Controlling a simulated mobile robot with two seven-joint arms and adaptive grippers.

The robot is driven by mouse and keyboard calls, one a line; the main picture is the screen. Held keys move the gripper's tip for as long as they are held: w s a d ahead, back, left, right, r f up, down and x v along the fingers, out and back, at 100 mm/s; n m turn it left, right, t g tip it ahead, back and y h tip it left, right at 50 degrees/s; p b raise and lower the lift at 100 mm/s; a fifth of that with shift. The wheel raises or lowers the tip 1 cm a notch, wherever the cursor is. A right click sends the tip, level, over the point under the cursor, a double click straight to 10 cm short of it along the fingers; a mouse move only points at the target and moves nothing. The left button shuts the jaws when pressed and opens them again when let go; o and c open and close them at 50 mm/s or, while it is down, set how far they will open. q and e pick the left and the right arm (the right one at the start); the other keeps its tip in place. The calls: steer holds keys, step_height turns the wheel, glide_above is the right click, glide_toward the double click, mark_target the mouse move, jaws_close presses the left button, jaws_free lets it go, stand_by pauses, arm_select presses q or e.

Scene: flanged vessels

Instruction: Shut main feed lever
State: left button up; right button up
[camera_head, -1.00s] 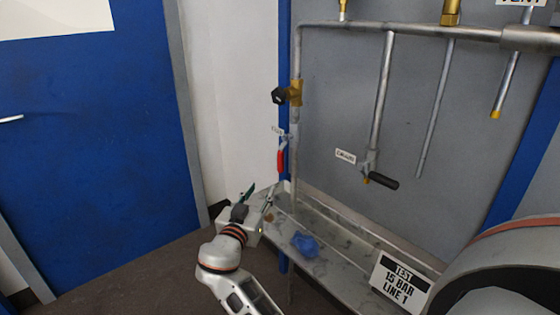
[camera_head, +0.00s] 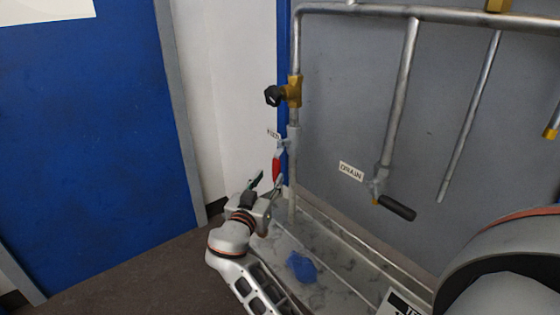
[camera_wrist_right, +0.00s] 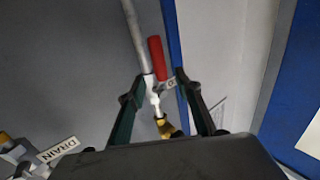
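The red lever handle (camera_head: 276,171) hangs down nearly in line with the vertical pipe at the left edge of the grey panel. A small white tag (camera_head: 274,134), which seems to read FEED, sits above it. My right gripper (camera_head: 266,182) is just below and left of the handle, fingers pointing up toward it. In the right wrist view, the red handle (camera_wrist_right: 157,58) shows beyond and between the spread dark green fingers of the gripper (camera_wrist_right: 158,84). The gripper is open and empty; whether it touches the handle cannot be told. My left gripper is not in view.
A brass valve with a black knob (camera_head: 273,95) sits above on the same pipe. A black DRAIN lever (camera_head: 396,207) stands to the right. A blue cloth-like item (camera_head: 301,267) lies on the grey ledge (camera_head: 335,262) below. A blue door (camera_head: 95,150) is at left.

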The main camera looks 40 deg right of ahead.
mark_target(275, 168)
steer(key=shift+w+d+r, duration=0.15)
steer(key=shift+w+d, duration=0.15)
steer(key=shift+d, duration=0.1)
steer(key=p+x, duration=0.1)
steer(key=x, duration=0.5)
steer(key=shift+w+d, duration=0.25)
steer(key=shift+d, duration=0.05)
jaws_close()
